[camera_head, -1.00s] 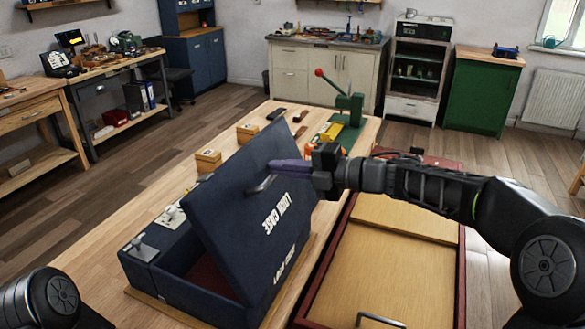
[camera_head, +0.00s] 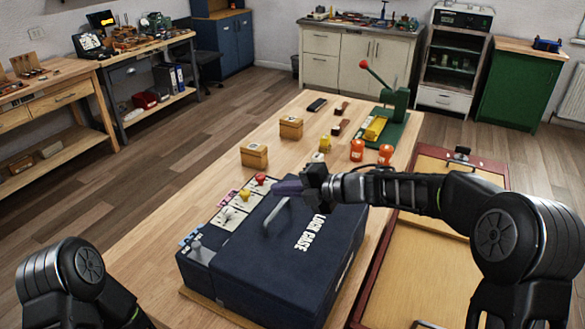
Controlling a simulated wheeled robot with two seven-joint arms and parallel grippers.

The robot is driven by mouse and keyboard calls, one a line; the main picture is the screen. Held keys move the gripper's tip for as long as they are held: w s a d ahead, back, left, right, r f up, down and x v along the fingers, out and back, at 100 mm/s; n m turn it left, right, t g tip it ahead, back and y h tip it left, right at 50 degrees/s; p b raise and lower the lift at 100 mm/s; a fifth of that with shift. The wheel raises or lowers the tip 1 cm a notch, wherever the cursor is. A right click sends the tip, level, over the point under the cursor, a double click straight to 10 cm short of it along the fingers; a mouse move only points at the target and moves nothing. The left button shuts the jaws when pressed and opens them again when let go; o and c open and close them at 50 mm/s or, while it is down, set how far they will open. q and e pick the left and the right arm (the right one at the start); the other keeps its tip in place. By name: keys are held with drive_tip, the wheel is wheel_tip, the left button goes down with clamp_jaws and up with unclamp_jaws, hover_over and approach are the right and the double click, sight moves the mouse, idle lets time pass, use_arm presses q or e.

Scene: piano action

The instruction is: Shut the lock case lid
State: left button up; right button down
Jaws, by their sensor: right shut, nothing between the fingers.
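The lock case (camera_head: 235,292) is a dark navy box on the wooden table. Its lid (camera_head: 300,255) lies flat over the box, with white "LOCK CASE" lettering and a metal handle (camera_head: 275,213) on top. My right gripper (camera_head: 290,188) is shut and empty, just over the lid's far edge near the handle; I cannot tell if it touches the lid. Only a bent part of my left arm shows at the lower left; its gripper is out of view.
A light panel with red and yellow knobs (camera_head: 245,195) runs along the case's left side. Small wooden boxes (camera_head: 254,155), orange jars (camera_head: 357,150) and a green press (camera_head: 397,100) stand beyond. A red-rimmed tray (camera_head: 440,262) is at the right. The table's left side is clear.

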drive_tip(key=shift+w+a+f+g+h+p, duration=0.25)
drive_tip(key=shift+a+f+h+p, duration=0.2)
drive_tip(key=shift+f+p, duration=0.15)
drive_tip(key=shift+w+a+f+g+h+p, duration=0.15)
drive_tip(key=shift+a+f+g+h+p, duration=0.1)
drive_tip(key=shift+a+f+h+p, duration=0.25)
drive_tip(key=shift+w+a+f+p, duration=0.15)
drive_tip(key=shift+f+p, duration=0.2)
drive_tip(key=shift+f, duration=0.45)
use_arm(q)
drive_tip(key=v, duration=0.4)
drive_tip(key=shift+w, duration=0.2)
drive_tip(key=shift+d+f+b, duration=0.15)
drive_tip(key=shift+f+b, duration=0.5)
use_arm(e)
drive_tip(key=v, duration=0.8)
drive_tip(key=shift+w, duration=0.1)
